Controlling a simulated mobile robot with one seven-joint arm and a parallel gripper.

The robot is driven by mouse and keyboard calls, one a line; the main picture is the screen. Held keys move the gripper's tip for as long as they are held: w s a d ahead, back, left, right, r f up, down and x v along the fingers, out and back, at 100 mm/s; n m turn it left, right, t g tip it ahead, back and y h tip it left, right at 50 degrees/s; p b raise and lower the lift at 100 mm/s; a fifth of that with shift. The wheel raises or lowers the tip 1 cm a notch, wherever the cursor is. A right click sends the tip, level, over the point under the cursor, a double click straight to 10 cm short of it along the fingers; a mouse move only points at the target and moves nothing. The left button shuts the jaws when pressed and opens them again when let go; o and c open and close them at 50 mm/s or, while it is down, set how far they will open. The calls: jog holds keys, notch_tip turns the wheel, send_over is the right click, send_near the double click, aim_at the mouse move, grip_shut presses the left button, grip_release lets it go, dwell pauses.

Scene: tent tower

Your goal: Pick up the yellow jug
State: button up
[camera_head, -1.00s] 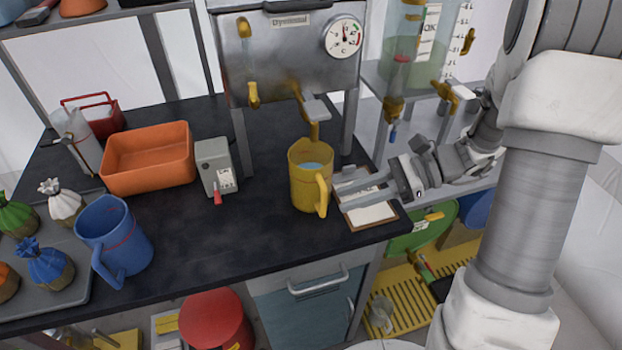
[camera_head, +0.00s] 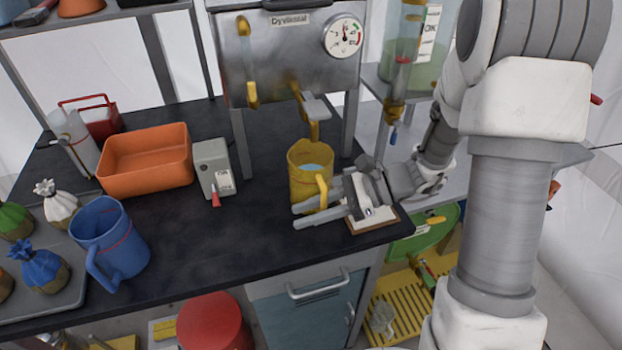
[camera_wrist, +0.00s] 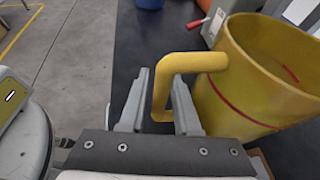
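The yellow jug (camera_head: 303,183) stands upright on the black worktop, under the metal dispenser's tap, with pale liquid inside. Its handle (camera_head: 321,192) faces the front right. It also shows in the wrist view (camera_wrist: 257,85), with a red line around its body. My gripper (camera_head: 308,211) is at the jug's front right, low near the worktop. In the wrist view, my open fingers (camera_wrist: 158,112) stand on either side of the yellow handle, with gaps visible at both sides. The lower end of the handle is between the fingers.
A metal dispenser (camera_head: 290,60) with a dial stands over the jug. A grey box with a red lever (camera_head: 213,168), an orange bin (camera_head: 147,162) and a blue jug (camera_head: 112,240) stand to the left. A clipboard (camera_head: 371,220) lies under my gripper. The worktop's front middle is clear.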

grip_shut()
dwell(1.3)
